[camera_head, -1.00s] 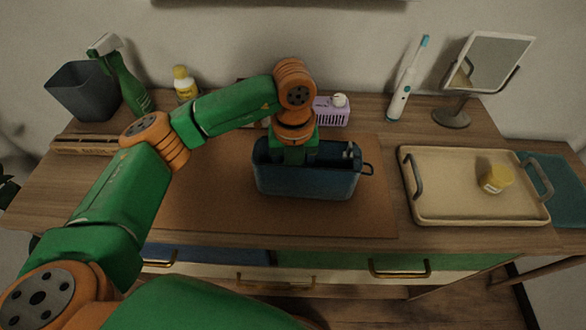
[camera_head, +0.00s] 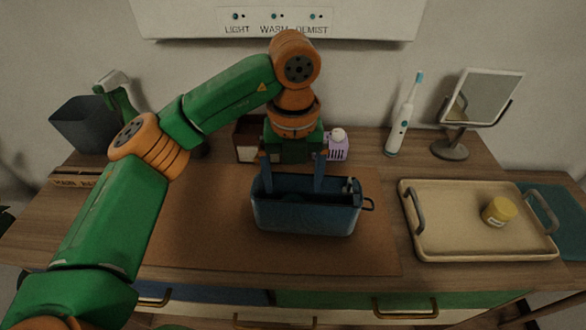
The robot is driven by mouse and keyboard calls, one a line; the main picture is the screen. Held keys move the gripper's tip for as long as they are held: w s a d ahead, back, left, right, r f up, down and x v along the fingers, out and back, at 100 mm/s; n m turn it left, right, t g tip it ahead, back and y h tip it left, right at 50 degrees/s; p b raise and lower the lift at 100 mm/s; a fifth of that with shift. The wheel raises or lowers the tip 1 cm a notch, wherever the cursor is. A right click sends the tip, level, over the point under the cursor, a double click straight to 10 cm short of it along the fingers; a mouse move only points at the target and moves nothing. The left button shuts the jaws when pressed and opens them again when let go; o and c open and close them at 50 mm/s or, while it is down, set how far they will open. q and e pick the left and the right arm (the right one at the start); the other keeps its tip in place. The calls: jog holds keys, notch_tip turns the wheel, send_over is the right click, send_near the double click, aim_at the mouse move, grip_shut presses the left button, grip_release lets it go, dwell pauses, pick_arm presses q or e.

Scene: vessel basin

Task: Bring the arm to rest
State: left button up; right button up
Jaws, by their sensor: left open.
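My left arm, green and orange, comes in from the left. Its left gripper (camera_head: 293,172) points down over the blue basin (camera_head: 305,218) on the brown mat. The gripper is open, with its two blue-grey fingers apart and their tips at the basin's opening. I see nothing held between the fingers. The inside of the basin is dark, and what lies in it is hard to tell. My right gripper is not in view.
A beige tray (camera_head: 470,250) with a yellow jar (camera_head: 499,211) stands at the right. The mat's left part is clear.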

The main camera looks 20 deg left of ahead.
pick_arm(q)
notch_tip(320, 180, up, 3)
jog(key=shift+r, duration=0.2)
